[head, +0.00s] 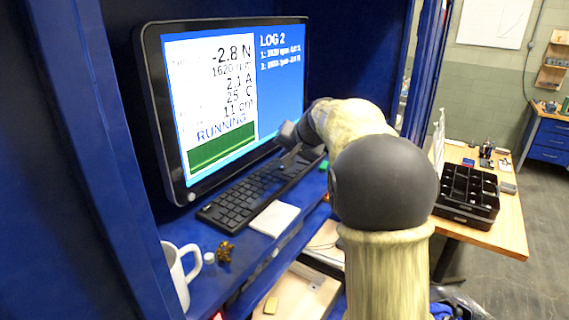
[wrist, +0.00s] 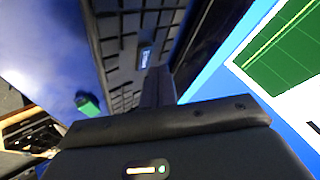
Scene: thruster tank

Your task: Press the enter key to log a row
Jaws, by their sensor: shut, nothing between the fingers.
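The black keyboard (head: 240,196) lies on the blue shelf below the monitor. In the wrist view, a blue key with a small pale label, which looks like the enter key (wrist: 146,56), stands out among the black keys. My gripper (wrist: 156,78) is shut and empty, its fingertips right beside the blue key in that view; I cannot tell whether they touch it. The monitor (head: 281,110) shows "LOG 2" with two rows, and "RUNNING".
A white pad (head: 273,219), a mug (head: 177,272) and a small brown item (head: 225,251) are on the shelf in front of the keyboard. A green object (wrist: 88,103) lies near the keyboard. A black compartment tray (head: 466,207) sits on a wooden bench at right.

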